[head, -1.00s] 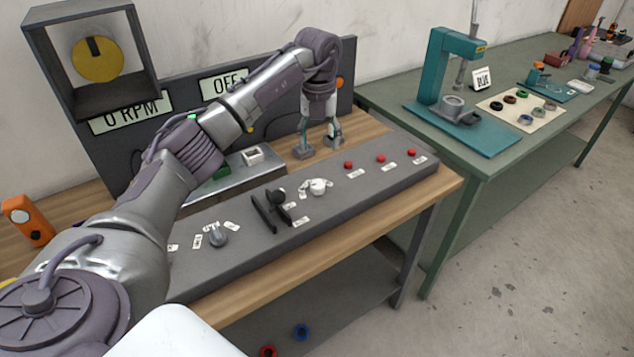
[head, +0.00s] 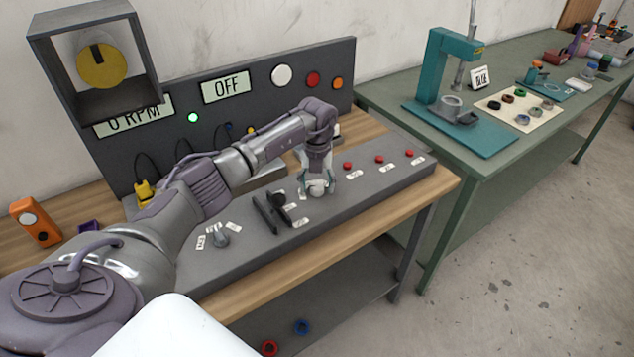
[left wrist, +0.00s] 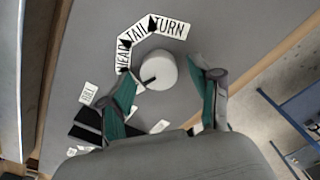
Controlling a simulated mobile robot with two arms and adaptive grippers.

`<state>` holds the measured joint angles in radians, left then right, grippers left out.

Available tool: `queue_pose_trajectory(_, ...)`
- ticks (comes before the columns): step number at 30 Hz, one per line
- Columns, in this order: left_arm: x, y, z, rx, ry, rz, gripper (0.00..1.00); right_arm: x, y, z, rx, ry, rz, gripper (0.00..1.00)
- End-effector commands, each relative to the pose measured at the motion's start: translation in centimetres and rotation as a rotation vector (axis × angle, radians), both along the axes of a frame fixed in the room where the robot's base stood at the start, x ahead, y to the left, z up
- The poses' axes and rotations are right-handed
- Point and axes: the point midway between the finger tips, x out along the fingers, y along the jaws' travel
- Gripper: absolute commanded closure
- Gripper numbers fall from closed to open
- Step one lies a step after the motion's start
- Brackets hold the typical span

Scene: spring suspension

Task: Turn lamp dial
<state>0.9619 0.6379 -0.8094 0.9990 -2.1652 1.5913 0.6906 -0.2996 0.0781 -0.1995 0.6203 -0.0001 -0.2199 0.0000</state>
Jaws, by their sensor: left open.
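The lamp dial, a round white knob (left wrist: 158,70), sits on the grey control panel. Labels reading HEAD (left wrist: 124,55), TAIL (left wrist: 136,28) and TURN (left wrist: 170,27) fan around it in the left wrist view. A short dark mark shows on the knob's lower left side. My left gripper (head: 316,187) points down over the dial, which it partly hides in the head view. In the left wrist view its two teal fingers are open, one on each side of the knob; whether they touch it I cannot tell. My right gripper is not in view.
On the panel (head: 385,178), a black lever in a slot (head: 269,211) stands left of the dial, and a grey knob (head: 220,237) further left. Several red buttons (head: 379,159) are to the right. The rear board (head: 270,110) carries displays reading OFF and 0 RPM.

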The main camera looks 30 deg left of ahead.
Motion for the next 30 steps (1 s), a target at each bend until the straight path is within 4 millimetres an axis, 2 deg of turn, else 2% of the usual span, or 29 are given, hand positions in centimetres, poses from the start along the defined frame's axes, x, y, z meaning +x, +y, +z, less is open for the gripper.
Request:
queue_pose_trajectory(7,0.01,-0.02,-0.07,-0.001,0.000,0.000,0.37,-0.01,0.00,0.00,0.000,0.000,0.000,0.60)
queue_pose_trajectory(18,0.02,-0.02,-0.03,-0.001,0.000,0.000,0.97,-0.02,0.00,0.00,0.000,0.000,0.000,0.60)
queue_pose_trajectory(30,0.04,0.07,-0.15,0.000,-0.002,-0.089,0.97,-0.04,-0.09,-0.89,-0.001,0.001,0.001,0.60)
